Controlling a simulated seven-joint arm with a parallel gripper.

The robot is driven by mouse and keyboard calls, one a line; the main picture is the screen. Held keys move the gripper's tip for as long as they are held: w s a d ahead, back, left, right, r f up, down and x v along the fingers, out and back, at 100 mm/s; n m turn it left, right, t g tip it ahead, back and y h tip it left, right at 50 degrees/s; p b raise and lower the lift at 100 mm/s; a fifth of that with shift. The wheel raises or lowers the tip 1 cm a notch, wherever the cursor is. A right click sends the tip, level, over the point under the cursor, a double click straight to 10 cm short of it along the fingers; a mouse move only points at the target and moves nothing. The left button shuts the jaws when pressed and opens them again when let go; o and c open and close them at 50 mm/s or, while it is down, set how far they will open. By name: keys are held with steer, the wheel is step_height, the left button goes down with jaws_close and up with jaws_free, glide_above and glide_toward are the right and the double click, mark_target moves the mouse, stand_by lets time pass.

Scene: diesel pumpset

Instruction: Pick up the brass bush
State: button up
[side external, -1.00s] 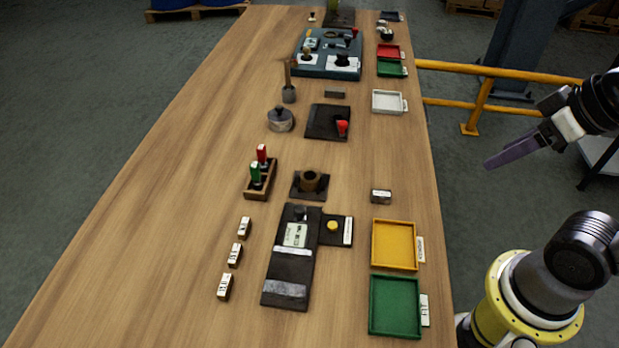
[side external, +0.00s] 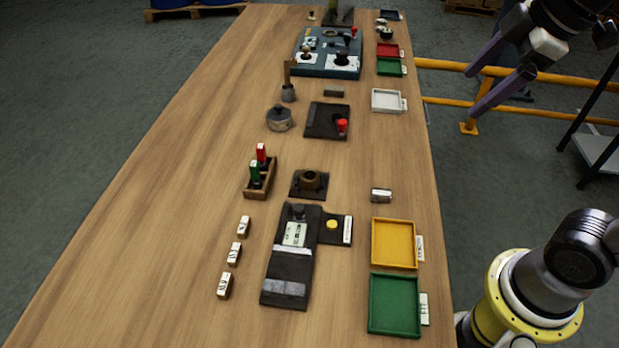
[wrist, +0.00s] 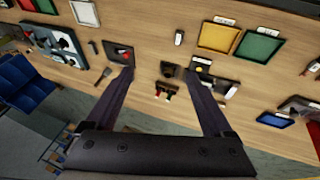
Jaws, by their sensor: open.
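The brass bush (side external: 310,180) is a short, dark brass ring standing upright on a small dark square plate (side external: 298,194) near the middle of the table. It also shows small and dark in the wrist view (wrist: 168,70), between my fingers in the picture. My gripper (side external: 470,92) is open and empty, high up beyond the table's right edge and well away from the bush. In the wrist view its two fingers are wide apart.
A wooden rack (side external: 262,180) with red and green handled tools stands left of the bush. A dark fixture (side external: 290,265) lies in front. Yellow (side external: 394,243) and green (side external: 394,305) trays line the right edge. A small labelled block (side external: 381,195) lies right of the bush.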

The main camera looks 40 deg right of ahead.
steer(key=w+a+n+g, duration=0.2)
steer(key=w+a+n, duration=0.25)
steer(key=w, duration=0.55)
steer(key=n+g, duration=0.3)
steer(key=n, duration=0.2)
glide_above(310, 170)
step_height(310, 170, down, 11)
steer(key=shift+s+a+f, duration=0.15)
steer(key=shift+f, duration=2.45)
steer(key=shift+s+a+f, duration=0.15)
steer(key=shift+s+f, duration=0.05)
steer(key=shift+f, duration=2.35)
steer(key=shift+s+a+f, duration=0.15)
steer(key=shift+f, duration=2.45)
steer(key=shift+c, duration=0.3)
steer(key=shift+r, duration=0.1)
jaws_close()
